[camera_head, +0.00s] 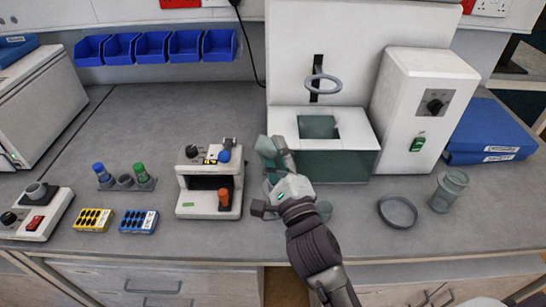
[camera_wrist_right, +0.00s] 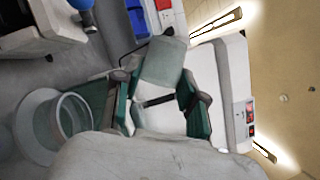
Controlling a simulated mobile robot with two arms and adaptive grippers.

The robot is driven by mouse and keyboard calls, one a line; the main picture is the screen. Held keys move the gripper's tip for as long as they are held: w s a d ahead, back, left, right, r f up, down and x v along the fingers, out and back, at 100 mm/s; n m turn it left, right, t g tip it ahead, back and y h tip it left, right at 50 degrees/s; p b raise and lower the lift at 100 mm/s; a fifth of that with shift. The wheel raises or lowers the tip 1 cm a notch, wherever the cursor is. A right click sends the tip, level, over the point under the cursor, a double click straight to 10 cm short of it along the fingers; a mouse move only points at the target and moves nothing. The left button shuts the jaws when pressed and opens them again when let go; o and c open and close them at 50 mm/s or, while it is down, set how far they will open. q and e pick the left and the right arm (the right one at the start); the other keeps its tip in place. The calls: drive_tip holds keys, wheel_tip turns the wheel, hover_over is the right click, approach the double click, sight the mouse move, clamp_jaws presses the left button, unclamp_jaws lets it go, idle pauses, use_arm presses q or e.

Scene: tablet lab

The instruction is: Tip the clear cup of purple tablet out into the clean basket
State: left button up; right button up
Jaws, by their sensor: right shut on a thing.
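My right gripper (camera_head: 273,158) is raised above the bench in front of the white bath machine. In the wrist view its green-padded fingers (camera_wrist_right: 160,98) are shut on a pale, see-through cup (camera_wrist_right: 163,62). The cup also shows, partly hidden by the fingers, in the head view (camera_head: 267,147). I cannot make out a purple tablet in it. A clear round vessel (camera_wrist_right: 72,116) stands on the bench beside the gripper in the wrist view; my arm mostly hides it in the head view (camera_head: 324,210). I cannot tell whether it is the basket. My left gripper is out of view.
The bath machine has a green tank (camera_head: 345,166) and a grey ring (camera_head: 322,85) above it. A small tester (camera_head: 206,200) stands left of my gripper. A grey dish (camera_head: 398,212) and clear jar (camera_head: 447,191) stand right.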

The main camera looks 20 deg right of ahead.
drive_tip(key=shift+d+f+m+t+h+b, duration=0.15)
drive_tip(key=shift+m+b, duration=0.5)
drive_tip(key=shift+b, duration=0.05)
drive_tip(key=shift+d+f+m+t+h+b, duration=0.1)
drive_tip(key=shift+m+t+h+b, duration=0.05)
drive_tip(key=shift+m+b, duration=0.5)
drive_tip(key=shift+r, duration=0.1)
idle(0.5)
